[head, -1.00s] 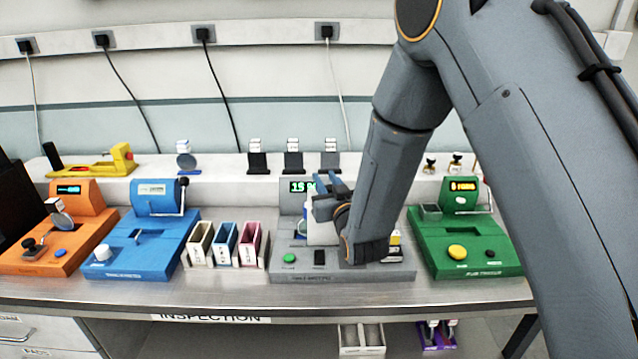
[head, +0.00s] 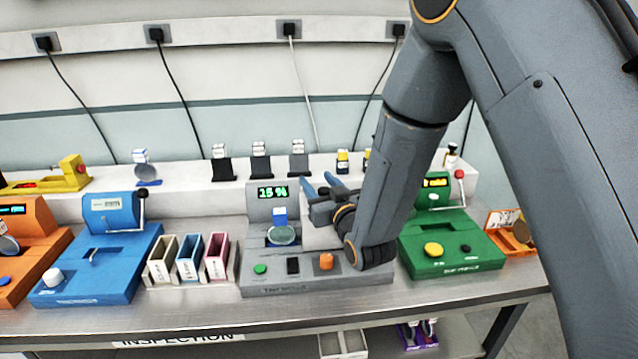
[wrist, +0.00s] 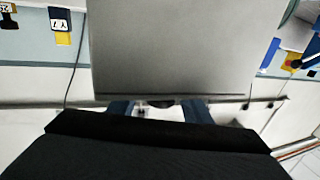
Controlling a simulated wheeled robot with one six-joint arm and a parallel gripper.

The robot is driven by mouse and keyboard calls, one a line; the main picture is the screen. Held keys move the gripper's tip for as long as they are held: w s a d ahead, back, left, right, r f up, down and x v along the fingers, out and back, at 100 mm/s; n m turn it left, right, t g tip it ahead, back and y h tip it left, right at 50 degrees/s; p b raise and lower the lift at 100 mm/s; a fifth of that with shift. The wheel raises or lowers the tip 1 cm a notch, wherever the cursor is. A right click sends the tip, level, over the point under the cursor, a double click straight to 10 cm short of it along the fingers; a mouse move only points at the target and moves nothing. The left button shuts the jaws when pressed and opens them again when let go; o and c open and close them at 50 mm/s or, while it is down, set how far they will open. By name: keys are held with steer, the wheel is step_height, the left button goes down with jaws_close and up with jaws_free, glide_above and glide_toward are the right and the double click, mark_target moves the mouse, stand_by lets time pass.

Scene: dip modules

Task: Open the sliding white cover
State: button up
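The grey machine (head: 330,285) stands mid-bench with a lit display (head: 272,192) reading about 15 %. Its white cover (head: 320,236) is an upright pale panel beside my gripper, right of a round dish (head: 282,235) bearing a small blue-and-white block (head: 280,216). The dish and block are exposed. My gripper (head: 325,189) is at the cover's upper part, its two blue fingers spread apart. In the wrist view a large pale grey panel, apparently the cover (wrist: 175,50), hides the fingertips; the gripper (wrist: 158,110) shows below it. Whether they touch cannot be told.
A green machine (head: 450,248) stands right of the grey one, partly behind my arm. Three coloured bins (head: 189,262) and a blue machine (head: 95,265) stand to the left. Small modules on black stands (head: 260,165) line the shelf behind. A strip of bench front is clear.

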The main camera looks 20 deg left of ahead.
mark_target(327, 193)
steer(key=shift+s+d, duration=0.1)
steer(key=b+v, duration=0.2)
steer(key=v, duration=0.5)
steer(key=shift+s+d+b, duration=0.15)
steer(key=shift+s+b, duration=0.1)
steer(key=shift+b, duration=0.1)
steer(key=shift+s, duration=0.1)
